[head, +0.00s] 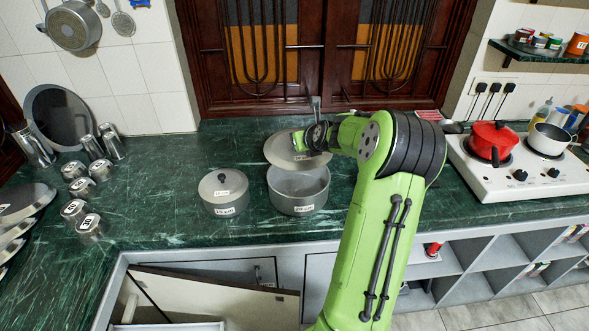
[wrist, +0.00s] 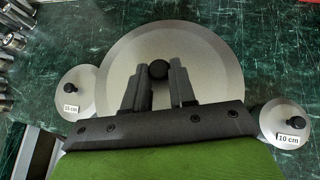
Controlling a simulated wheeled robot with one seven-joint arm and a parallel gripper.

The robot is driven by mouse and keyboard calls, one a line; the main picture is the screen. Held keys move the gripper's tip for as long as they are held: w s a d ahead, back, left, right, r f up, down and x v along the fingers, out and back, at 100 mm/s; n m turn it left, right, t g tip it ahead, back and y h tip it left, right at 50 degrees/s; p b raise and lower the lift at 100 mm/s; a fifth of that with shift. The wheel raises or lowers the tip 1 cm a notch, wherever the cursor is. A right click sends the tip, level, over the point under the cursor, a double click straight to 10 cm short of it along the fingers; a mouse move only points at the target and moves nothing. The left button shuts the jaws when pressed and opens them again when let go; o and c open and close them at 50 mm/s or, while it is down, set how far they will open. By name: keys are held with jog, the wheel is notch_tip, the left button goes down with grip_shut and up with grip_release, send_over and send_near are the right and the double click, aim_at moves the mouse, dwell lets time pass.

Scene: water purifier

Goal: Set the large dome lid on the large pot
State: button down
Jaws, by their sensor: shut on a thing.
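The large grey dome lid (head: 284,153) hangs from my gripper (head: 318,136) above the large pot. In the wrist view, the lid (wrist: 205,55) fills the middle, and my gripper (wrist: 158,72) is shut on its black knob (wrist: 158,69). The large pot (head: 298,204) stands open on the green counter. Part of its inside shows below the lid's near edge, so the lid appears apart from the rim. The lid hides the pot's back rim in the head view, and the pot is hidden under the lid in the wrist view.
A smaller lidded pot (head: 224,195) stands close on the left; its 15 cm lid (wrist: 75,88) shows in the wrist view. A 10 cm lid (wrist: 285,120) is on the right there. A stove (head: 510,177) with pans is at the right. Several metal cups stand at the left.

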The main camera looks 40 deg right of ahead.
notch_tip(320, 180, down, 10)
jog(key=b, duration=0.2)
jog(key=shift+s, duration=0.1)
jog(key=shift+a+f+b, duration=0.1)
jog(key=shift+b, duration=0.2)
jog(key=c, duration=0.9)
grip_release()
jog(key=shift+f, duration=0.1)
